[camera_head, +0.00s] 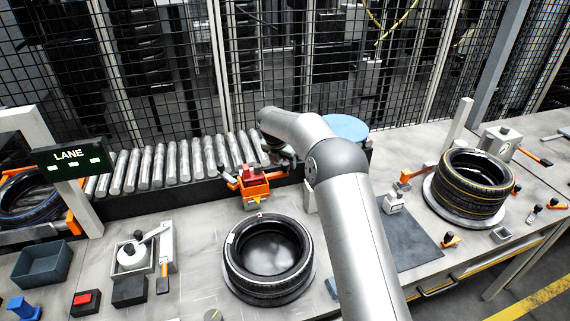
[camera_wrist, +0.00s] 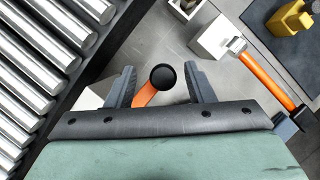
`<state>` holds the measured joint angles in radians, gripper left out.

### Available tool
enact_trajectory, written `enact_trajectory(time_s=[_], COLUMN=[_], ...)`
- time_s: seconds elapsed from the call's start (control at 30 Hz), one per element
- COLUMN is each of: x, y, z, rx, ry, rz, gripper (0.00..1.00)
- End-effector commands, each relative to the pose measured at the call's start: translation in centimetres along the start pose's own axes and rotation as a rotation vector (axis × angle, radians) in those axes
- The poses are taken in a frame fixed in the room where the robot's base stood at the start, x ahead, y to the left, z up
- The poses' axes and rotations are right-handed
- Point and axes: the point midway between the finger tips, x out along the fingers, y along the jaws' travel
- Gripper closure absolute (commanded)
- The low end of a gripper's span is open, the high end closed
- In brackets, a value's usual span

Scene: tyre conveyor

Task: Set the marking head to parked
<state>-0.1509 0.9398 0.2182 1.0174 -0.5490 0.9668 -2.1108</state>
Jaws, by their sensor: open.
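A black round knob (camera_wrist: 163,77) on a short orange lever (camera_wrist: 143,96) shows in the wrist view. My gripper (camera_wrist: 163,86) is open with one finger on each side of this knob; I cannot tell whether either finger touches it. In the head view my gripper (camera_head: 277,152) is mostly hidden behind my own wrist, at the right end of the rollers. An orange unit with a red block (camera_head: 254,184) stands just in front of it, behind a tyre. I cannot tell for sure which part is the marking head, and no parked mark is readable.
A tyre (camera_head: 268,258) lies in front, and another tyre (camera_head: 470,184) lies on a round stand at right. The roller conveyor (camera_head: 170,163) runs along the back left. A white block (camera_wrist: 215,38) with an orange handle (camera_wrist: 266,80) stands beside a dark mat (camera_head: 408,240).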

Motion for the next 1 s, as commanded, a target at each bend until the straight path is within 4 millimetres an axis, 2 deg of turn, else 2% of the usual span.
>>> enact_trajectory(time_s=[0.4, 0.6, 0.8, 1.0], x=[-9.9, -13.8, -15.7, -15.9], y=[0.1, 0.0, 0.0, 0.0], z=[-0.1, -0.1, 0.0, 0.0], rx=[0.000, -0.001, -0.001, -0.001], ry=[-0.004, -0.004, -0.003, -0.003], rz=[0.005, 0.003, 0.003, 0.002], gripper=[0.52, 0.52, 0.52, 0.52])
